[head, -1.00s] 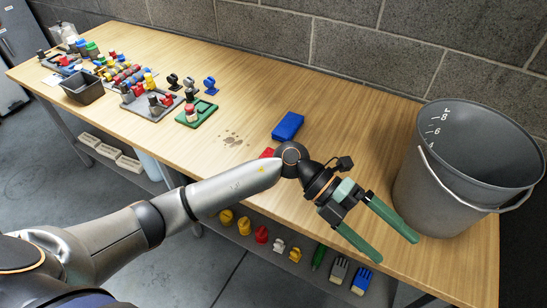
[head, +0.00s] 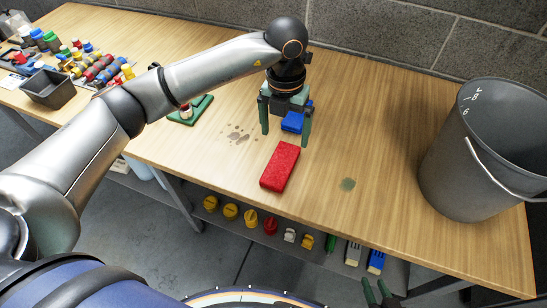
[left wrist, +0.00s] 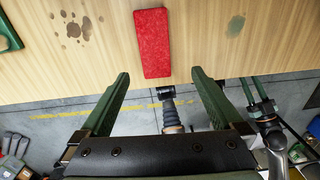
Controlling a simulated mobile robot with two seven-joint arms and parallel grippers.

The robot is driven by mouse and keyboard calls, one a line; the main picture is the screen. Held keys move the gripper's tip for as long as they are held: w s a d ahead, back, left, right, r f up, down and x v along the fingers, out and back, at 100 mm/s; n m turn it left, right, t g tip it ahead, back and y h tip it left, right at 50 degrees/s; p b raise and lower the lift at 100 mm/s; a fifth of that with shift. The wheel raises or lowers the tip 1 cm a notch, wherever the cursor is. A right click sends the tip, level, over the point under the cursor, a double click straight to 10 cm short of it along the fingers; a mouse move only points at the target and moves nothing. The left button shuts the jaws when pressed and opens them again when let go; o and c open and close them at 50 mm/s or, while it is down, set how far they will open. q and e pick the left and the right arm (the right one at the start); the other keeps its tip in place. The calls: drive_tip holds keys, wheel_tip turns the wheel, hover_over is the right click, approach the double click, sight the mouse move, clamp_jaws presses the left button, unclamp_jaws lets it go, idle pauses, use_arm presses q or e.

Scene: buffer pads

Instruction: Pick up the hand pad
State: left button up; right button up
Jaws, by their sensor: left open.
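Two block-like pads lie on the wooden table; I cannot tell which is called the hand pad. The blue pad (head: 292,122) is at mid-table and partly hidden by my left gripper (head: 285,138). That gripper points down and is open, its green fingers on either side of the blue pad in the head view; contact is not visible. The red pad (head: 280,166) lies nearer the front edge, apart from the fingers. It also shows in the left wrist view (left wrist: 153,43), beyond the open fingers (left wrist: 160,73). My right gripper (head: 376,284) is low at the bottom edge, fingers apart and empty.
A grey bucket (head: 462,150) stands at the right of the table. A green stand (head: 190,110), a dark bin (head: 48,89) and several small parts fill the left. Dark smudges (head: 238,135) and a greenish stain (head: 348,184) mark the clear tabletop. Several items sit on the shelf below.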

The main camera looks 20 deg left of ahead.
sight(281, 164)
use_arm(q)
drive_tip(key=f, duration=0.8)
drive_tip(key=f+p, duration=0.1)
drive_tip(key=f, duration=0.3)
drive_tip(key=shift+w+a+f, duration=0.1)
drive_tip(key=shift+a, duration=0.25)
drive_tip(key=c, duration=1.2)
drive_tip(key=shift+c, duration=0.2)
drive_tip(key=shift+r, duration=0.7)
drive_tip(key=s+d+r+b, duration=0.1)
drive_tip(key=s+d+r, duration=0.8)
drive_tip(key=s+r, duration=0.1)
drive_tip(key=shift+d+r, duration=0.3)
drive_tip(key=shift+r, duration=0.55)
drive_tip(key=shift+s, duration=0.1)
